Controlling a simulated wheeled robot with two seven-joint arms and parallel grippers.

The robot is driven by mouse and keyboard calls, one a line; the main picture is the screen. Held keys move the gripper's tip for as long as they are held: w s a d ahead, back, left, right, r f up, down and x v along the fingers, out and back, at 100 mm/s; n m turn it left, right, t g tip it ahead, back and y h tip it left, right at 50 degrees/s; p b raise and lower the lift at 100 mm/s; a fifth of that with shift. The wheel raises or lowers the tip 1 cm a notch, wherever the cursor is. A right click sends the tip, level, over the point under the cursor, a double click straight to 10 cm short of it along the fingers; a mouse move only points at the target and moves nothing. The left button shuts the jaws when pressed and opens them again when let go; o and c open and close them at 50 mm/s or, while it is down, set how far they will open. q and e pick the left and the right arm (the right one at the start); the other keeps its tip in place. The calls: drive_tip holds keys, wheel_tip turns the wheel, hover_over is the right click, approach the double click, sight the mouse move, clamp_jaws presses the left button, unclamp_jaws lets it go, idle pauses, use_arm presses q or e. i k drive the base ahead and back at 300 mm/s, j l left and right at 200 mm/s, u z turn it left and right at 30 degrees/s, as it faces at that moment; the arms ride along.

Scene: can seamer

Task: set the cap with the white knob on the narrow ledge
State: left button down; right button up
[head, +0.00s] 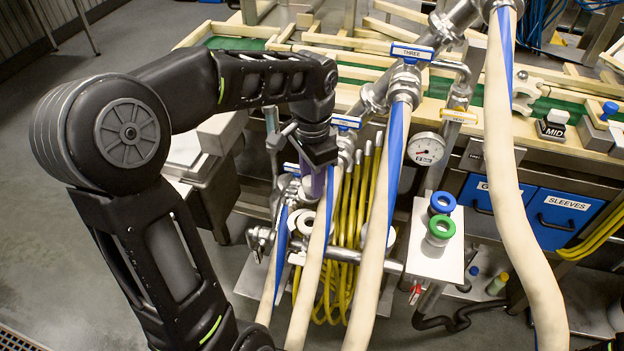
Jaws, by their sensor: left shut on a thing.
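My left gripper (318,180) points down among the hoses and valves left of centre. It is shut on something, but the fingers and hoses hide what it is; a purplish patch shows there. A white knob (558,116) stands on a dark piece labelled MID (549,131) at the upper right, on the machine's wooden-edged top. It looks like the cap with the white knob, far to the right of my left gripper. I cannot tell which surface is the narrow ledge. My right gripper is not in view.
Thick cream hoses (518,190) with blue stripes rise in front of the machine. A pressure gauge (427,149) and blue-handled valves (411,52) crowd the middle. A white stand (423,264) holds blue and green rings. Yellow hoses (345,230) hang behind. Open floor lies left.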

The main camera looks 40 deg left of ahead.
sight(436, 264)
drive_tip(key=i+l, duration=0.1)
drive_tip(key=l, duration=0.9)
drive_tip(key=i+l, duration=0.15)
drive_tip(key=l, duration=0.3)
